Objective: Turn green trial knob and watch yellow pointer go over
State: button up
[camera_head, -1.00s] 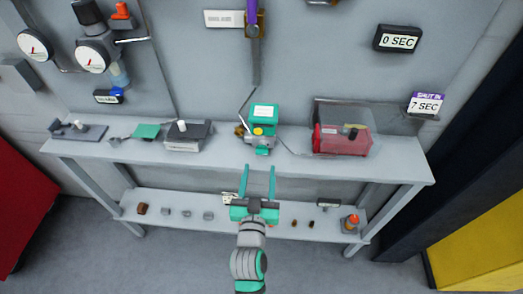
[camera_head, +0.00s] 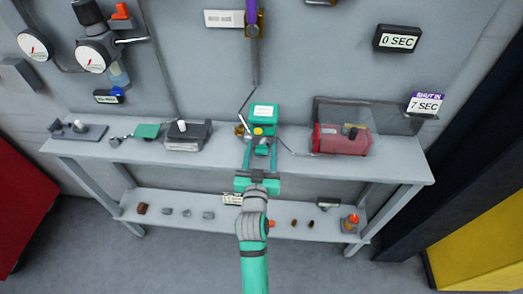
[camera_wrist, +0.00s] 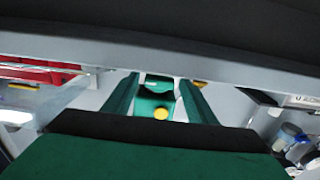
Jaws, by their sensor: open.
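The green valve actuator (camera_head: 265,113) stands on the bench with a pale label on top. A yellow round part (camera_head: 258,131), perhaps the pointer, shows on its front; it also shows in the wrist view (camera_wrist: 160,114). A green knob (camera_head: 262,150) sticks out low at the front, partly hidden by my fingers. My gripper (camera_head: 260,144) is open, its two green fingers reaching up to the actuator's front, one on each side of the knob. In the wrist view the green actuator parts lie between the fingers (camera_wrist: 159,82). I cannot tell whether either finger touches the knob.
A red box under a clear cover (camera_head: 340,139) stands right of the actuator. The lower shelf (camera_head: 180,200) holds several small parts. Wall displays read 0 SEC (camera_head: 398,39) and 7 SEC (camera_head: 425,104).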

jog(key=shift+d, duration=0.1)
jog(key=c, duration=1.1)
jog(key=shift+w+n, duration=0.1)
jog(key=shift+n, duration=2.2)
jog(key=o, duration=1.1)
jog(key=s+a, duration=0.1)
jog(key=s, duration=1)
jog(key=shift+a, duration=0.1)
jog(key=shift+c, duration=0.4)
